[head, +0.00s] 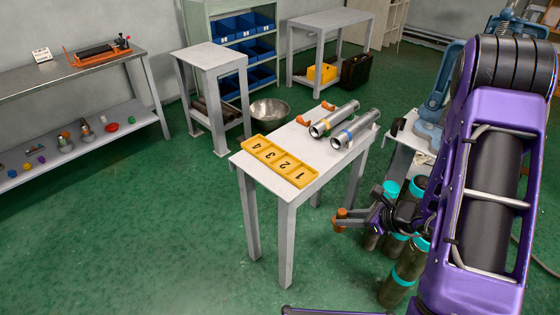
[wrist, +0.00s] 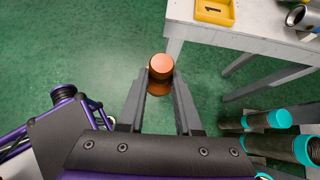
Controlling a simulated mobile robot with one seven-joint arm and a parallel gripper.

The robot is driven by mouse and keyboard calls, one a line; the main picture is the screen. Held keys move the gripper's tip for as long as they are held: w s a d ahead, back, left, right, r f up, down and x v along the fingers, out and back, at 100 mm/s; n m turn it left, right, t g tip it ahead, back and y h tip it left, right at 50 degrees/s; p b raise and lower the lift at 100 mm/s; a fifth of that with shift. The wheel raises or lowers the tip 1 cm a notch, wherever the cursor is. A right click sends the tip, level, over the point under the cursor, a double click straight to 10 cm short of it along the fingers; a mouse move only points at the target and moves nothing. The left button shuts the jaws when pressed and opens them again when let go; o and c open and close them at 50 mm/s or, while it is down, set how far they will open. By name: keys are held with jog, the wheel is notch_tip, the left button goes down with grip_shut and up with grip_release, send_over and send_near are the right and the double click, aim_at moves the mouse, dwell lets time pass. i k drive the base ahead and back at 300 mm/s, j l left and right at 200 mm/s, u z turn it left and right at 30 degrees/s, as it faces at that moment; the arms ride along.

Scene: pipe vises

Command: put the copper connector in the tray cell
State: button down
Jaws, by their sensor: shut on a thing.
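My gripper (head: 342,219) is shut on the copper connector (head: 341,212), an orange-brown rounded piece. In the wrist view the connector (wrist: 161,67) sits between the two fingertips (wrist: 160,85), over the green floor. In the head view it is to the right of the white table's front right leg and below the table top's height in the picture. Cell 1 (head: 299,177) is nearest to me, and the visible cells look empty.
Two metal pipes (head: 334,120) rest on the white table (head: 313,157), beyond the tray, with orange brackets beside them. Teal-topped cylinders (head: 391,189) stand close to my arm on the right. A metal bowl (head: 270,111) is on the floor behind the table.

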aim_at(285, 166)
jog(key=i+j, duration=0.15)
jog(key=j, duration=0.25)
jog(key=i+j+z, duration=0.1)
jog(key=j, duration=0.25)
jog(key=i+j, duration=0.25)
jog(key=j, duration=0.15)
